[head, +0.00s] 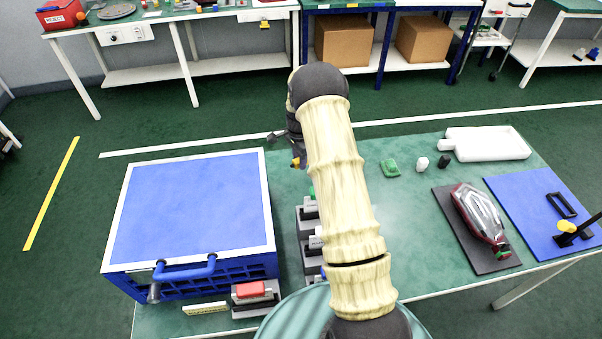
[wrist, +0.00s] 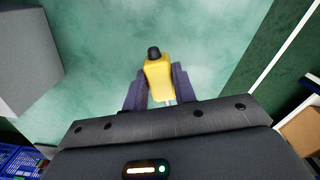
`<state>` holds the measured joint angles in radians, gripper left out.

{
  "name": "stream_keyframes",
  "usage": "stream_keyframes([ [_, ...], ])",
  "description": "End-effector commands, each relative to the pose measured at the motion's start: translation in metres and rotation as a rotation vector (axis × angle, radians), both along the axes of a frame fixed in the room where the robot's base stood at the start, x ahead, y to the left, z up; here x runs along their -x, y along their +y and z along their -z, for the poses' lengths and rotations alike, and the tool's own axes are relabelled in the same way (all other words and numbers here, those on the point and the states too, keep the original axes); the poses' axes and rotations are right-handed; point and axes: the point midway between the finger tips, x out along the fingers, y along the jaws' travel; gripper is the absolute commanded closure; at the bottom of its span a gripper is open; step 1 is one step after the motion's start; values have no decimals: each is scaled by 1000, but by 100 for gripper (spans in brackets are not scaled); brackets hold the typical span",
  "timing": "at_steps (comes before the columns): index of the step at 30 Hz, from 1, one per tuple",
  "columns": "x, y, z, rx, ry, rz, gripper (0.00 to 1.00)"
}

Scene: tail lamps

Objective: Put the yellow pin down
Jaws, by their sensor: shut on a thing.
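The yellow pin (wrist: 158,78) has a black tip and sits between the two dark fingers of my gripper (wrist: 155,90) in the wrist view. The fingers are shut on it. A pale thin part shows below its yellow body. In the head view, a small bit of yellow pin (head: 296,162) shows beside my arm, above the green table (head: 400,270). My arm hides much of the gripper there. I cannot tell how far the pin is from the table surface.
A blue crate with a flat lid (head: 190,210) fills the table's left. Grey holders (head: 307,225) stand partly behind my arm. A red tail lamp (head: 478,212) lies on a dark mat, beside a blue mat (head: 525,200). A green block (head: 390,168) and white tray (head: 490,145) lie behind.

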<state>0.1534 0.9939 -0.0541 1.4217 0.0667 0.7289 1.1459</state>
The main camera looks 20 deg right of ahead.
Motion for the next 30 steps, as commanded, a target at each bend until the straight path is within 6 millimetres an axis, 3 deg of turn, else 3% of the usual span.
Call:
stream_keyframes([
  [5,0,0,27,-1,0,0,100],
  [16,0,0,33,-1,0,0,100],
  [24,0,0,65,0,0,0,100],
  [30,-1,0,68,0,-2,-1,100],
])
